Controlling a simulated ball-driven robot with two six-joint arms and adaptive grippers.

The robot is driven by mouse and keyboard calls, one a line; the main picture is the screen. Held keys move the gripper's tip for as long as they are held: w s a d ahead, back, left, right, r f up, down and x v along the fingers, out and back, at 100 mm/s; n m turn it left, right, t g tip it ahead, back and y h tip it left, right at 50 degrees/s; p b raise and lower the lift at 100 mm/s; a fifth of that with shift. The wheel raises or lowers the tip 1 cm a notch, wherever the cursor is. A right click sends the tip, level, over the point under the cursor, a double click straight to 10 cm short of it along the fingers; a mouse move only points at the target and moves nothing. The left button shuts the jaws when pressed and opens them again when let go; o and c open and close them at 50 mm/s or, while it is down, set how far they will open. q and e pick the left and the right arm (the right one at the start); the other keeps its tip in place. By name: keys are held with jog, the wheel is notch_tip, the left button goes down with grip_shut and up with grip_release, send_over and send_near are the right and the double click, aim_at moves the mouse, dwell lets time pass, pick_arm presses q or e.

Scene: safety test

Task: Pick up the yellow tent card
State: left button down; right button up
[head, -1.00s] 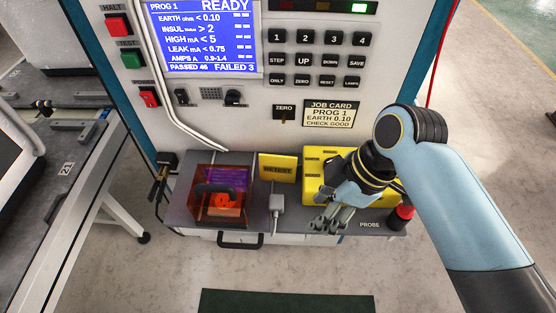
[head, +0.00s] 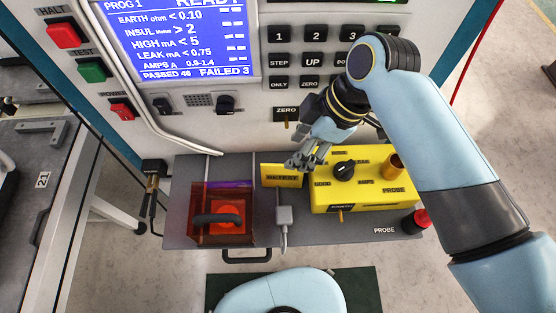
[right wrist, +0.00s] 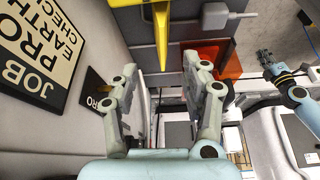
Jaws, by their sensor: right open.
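The yellow tent card (head: 284,180), marked RETEST, stands on the grey bench shelf, left of the yellow probe box. My right gripper (head: 305,161) is open above it, its fingers covering part of the card's top right in the head view. In the right wrist view the card (right wrist: 160,28) shows as a narrow yellow strip, lined up with the gap between the open fingers (right wrist: 160,66). I cannot tell whether they touch it. My left gripper (right wrist: 265,58) shows small at the right of the wrist view; its jaw state is unclear.
The yellow probe box (head: 362,194) stands right of the card. An orange clear box (head: 196,232) is at left and a grey plug (head: 284,215) lies in front. The tester panel (head: 205,131) rises close behind. A red button (head: 415,220) sits at the shelf's right end.

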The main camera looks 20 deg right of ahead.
aim_at(283, 170)
jog(key=x, duration=0.3)
jog(key=shift+s+a+f, duration=0.15)
jog(key=shift+a+f, duration=0.05)
jog(key=shift+f, duration=0.45)
jog(key=x, duration=0.5)
jog(key=shift+d, duration=0.1)
jog(key=c, duration=0.4)
pick_arm(q)
jog(key=shift+s+f, duration=0.15)
jog(key=shift+s, duration=1.05)
pick_arm(e)
grip_shut()
